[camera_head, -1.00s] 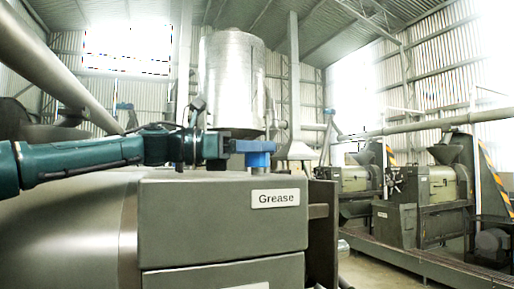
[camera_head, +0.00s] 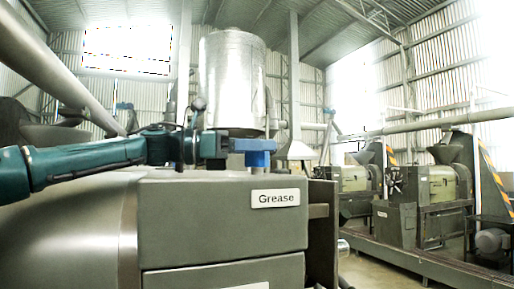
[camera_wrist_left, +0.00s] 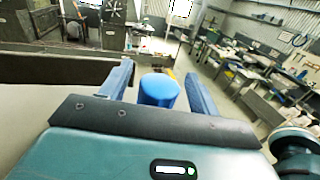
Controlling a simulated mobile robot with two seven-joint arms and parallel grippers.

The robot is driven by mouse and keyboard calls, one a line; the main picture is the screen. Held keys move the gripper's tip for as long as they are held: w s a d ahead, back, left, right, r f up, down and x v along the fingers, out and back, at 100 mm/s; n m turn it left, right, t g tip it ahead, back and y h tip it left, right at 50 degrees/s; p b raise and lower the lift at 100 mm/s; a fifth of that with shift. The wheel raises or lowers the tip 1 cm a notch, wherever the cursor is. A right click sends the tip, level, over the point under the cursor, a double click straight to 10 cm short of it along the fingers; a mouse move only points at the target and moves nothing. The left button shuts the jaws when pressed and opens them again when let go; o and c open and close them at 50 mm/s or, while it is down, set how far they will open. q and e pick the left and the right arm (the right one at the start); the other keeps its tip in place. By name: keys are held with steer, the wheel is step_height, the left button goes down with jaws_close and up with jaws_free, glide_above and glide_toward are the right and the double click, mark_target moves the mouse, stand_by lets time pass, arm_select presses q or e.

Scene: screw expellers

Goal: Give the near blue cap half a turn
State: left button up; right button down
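The near blue cap (camera_head: 258,160) sits on top of the grey machine housing, above the "Grease" label (camera_head: 275,198). My left gripper (camera_head: 262,146) is at the height of the cap's top in the head view and partly covers it. In the left wrist view the cap (camera_wrist_left: 159,91) stands between the two blue fingers of the left gripper (camera_wrist_left: 160,82), with a narrow gap visible on each side. The fingers look open around the cap. My right gripper is in neither view.
A shiny metal tank (camera_head: 232,80) stands behind the gripper. Another screw expeller (camera_head: 440,190) stands at the right across the floor. The left wrist view also shows workbenches (camera_wrist_left: 240,75) with clutter in the distance.

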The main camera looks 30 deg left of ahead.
arm_select(q)
steer(key=b+v, duration=0.2)
steer(key=v, duration=1.1)
steer(key=shift+s+a+b, duration=0.1)
steer(key=shift+b, duration=0.3)
